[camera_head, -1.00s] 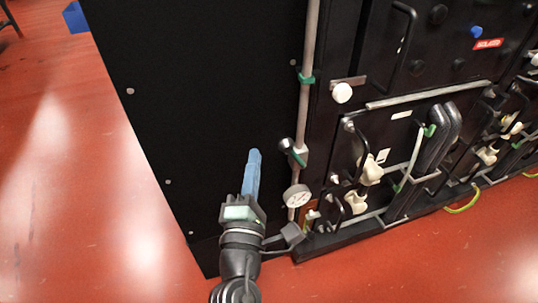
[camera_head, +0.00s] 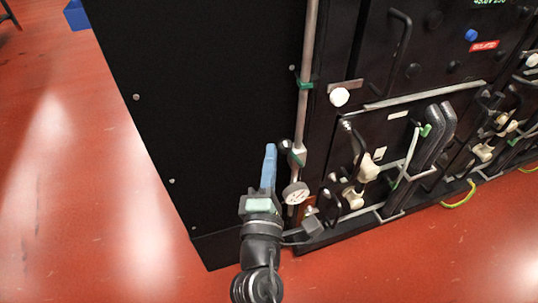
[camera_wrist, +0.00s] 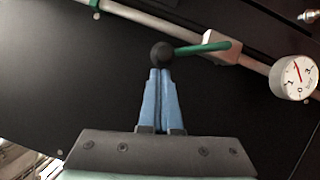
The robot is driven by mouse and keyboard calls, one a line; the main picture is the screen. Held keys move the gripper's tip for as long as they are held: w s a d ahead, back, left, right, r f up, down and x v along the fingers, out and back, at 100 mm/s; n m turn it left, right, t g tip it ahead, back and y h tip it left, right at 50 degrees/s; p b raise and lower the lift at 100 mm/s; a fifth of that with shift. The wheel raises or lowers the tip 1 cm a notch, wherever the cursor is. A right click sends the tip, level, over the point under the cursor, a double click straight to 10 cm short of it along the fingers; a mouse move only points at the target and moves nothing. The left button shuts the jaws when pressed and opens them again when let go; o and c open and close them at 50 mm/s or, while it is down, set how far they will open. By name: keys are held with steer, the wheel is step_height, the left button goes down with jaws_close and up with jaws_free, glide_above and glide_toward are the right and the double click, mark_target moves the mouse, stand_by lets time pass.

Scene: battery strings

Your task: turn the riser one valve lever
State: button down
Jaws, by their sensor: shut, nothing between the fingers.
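The riser one valve shows in the head view as a pale valve body (camera_head: 299,152) on the vertical grey pipe. In the wrist view its green lever (camera_wrist: 203,47) runs from the valve body (camera_wrist: 221,47) to a round black knob (camera_wrist: 162,54). My gripper (camera_head: 270,148) is shut and empty, its blue fingers pointing up along the cabinet side. In the wrist view the fingertips (camera_wrist: 159,72) are together just below the black knob. I cannot tell whether they touch it.
A round pressure gauge (camera_head: 296,193) sits on the pipe below the valve; it also shows in the wrist view (camera_wrist: 295,77). A green clamp (camera_head: 305,86) holds the pipe higher up. Black battery modules with handles and cables stand to the right. The red floor (camera_head: 85,200) at left is clear.

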mark_target(291, 144)
steer(key=shift+d+r+m+p, duration=0.2)
steer(key=shift+r+m+p, duration=0.2)
steer(key=shift+p, duration=0.55)
steer(key=r+m+p, duration=0.1)
steer(key=p, duration=0.2)
steer(key=d+m+g+p, duration=0.1)
steer(key=p, duration=0.2)
steer(key=shift+w+d+r, duration=0.3)
steer(key=shift+r, duration=0.1)
steer(key=p, duration=0.1)
steer(key=d+m+p, duration=0.1)
steer(key=p, duration=0.1)
steer(key=shift+w+r+m+g, duration=0.15)
steer(key=shift+r+m+g, duration=0.15)
steer(key=shift+g, duration=0.1)
steer(key=shift+w+d+f+m+p, duration=0.15)
steer(key=shift+d+m+p, duration=0.3)
steer(key=shift+p, duration=0.65)
steer(key=shift+g, duration=0.3)
steer(key=shift+a, duration=0.1)
